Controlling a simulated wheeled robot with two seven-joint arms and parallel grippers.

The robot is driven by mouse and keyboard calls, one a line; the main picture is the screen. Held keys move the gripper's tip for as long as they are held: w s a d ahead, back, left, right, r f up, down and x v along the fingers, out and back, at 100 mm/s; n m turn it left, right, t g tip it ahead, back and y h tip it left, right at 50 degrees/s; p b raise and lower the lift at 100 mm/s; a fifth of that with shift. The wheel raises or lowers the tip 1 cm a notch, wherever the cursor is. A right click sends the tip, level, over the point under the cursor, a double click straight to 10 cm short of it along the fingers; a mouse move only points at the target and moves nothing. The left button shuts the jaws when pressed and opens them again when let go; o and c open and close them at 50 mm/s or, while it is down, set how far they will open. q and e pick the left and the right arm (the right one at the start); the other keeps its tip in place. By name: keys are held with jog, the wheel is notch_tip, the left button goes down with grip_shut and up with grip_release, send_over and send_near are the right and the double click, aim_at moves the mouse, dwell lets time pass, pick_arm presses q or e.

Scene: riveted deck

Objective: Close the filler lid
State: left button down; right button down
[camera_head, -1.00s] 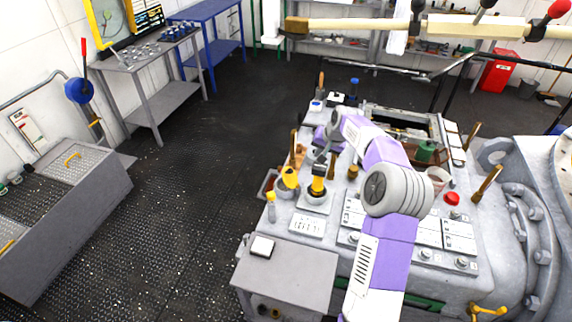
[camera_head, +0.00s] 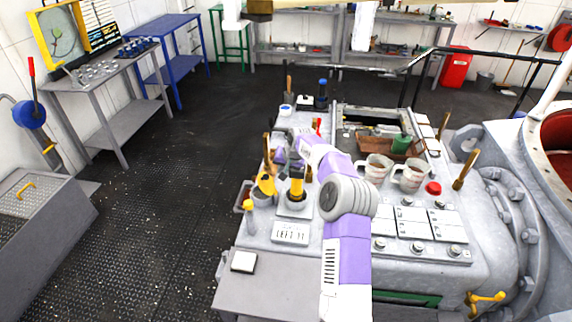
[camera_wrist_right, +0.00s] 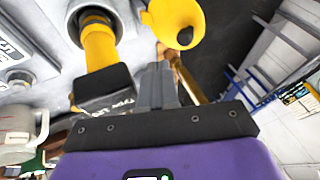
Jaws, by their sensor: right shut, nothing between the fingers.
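A yellow filler neck (camera_head: 297,186) with a dark top (camera_head: 297,168) stands on the grey machine, behind a lettered plate. In the right wrist view the yellow neck (camera_wrist_right: 99,45) and a black block-like part with white lettering (camera_wrist_right: 103,88) are left of my fingers. I cannot tell for certain which part is the lid or how far it is open. My right gripper (camera_wrist_right: 158,88) is shut and empty, close beside the black part; contact is unclear. In the head view its purple hand (camera_head: 281,157) is just behind the yellow parts, fingertips hidden. My left gripper is out of view.
Upright handles crowd the machine top. Open floor lies left.

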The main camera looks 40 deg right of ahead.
jog(key=w+a+f, duration=0.2)
jog(key=w+f, duration=0.1)
jog(key=shift+w+b, duration=0.15)
jog(key=shift+b, duration=0.2)
